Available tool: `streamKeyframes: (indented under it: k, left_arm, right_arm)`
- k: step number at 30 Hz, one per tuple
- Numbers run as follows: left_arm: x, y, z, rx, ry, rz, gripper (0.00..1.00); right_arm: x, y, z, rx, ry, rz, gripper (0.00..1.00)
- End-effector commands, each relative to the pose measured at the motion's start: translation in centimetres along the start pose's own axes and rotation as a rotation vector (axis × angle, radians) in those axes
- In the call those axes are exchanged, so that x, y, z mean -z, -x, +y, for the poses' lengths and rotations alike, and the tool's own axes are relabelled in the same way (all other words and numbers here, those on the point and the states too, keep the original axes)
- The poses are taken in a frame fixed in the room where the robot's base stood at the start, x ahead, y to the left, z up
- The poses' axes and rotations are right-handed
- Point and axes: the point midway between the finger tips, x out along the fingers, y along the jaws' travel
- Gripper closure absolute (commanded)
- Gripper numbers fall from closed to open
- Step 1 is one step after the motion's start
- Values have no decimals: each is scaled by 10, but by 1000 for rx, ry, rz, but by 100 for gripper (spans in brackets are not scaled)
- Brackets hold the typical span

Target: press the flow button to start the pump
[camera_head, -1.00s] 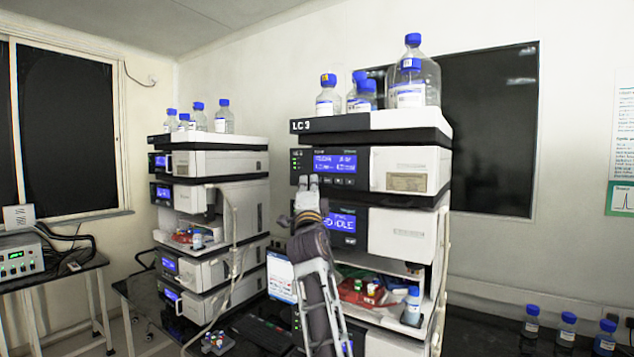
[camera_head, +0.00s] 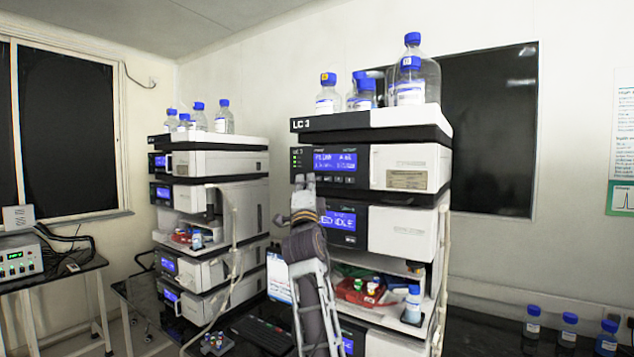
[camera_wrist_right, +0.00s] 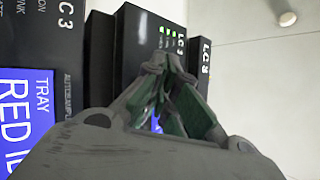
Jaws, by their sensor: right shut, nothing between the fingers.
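The pump is the top module of the LC 3 stack. Its dark front panel has a lit blue screen (camera_head: 335,161) with text too blurred to read. A row of small buttons (camera_head: 338,180) runs under the screen; their labels are too small to tell which is flow. My right gripper (camera_head: 304,179) is shut and empty, in front of the panel's left part, left of the buttons. Whether it touches the panel I cannot tell. In the right wrist view the closed fingertips (camera_wrist_right: 158,62) point at a dark panel with green lights (camera_wrist_right: 168,38). My left gripper is not in view.
Bottles (camera_head: 411,70) with blue caps stand on top of the stack. A second stack (camera_head: 215,165) stands to the left. More bottles (camera_head: 568,328) stand at the right on the dark bench.

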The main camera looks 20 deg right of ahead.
Motion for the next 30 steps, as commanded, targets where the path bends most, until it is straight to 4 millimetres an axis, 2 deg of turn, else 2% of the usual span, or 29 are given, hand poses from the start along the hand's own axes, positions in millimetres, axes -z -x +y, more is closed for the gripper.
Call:
streamKeyframes:
  k: [13,30]
  left_arm:
    - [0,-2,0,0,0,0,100]
    - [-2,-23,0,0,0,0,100]
  right_arm:
    - [-2,2,-2,1,0,0,100]
    - [-19,26,-18,1,-1,0,100]
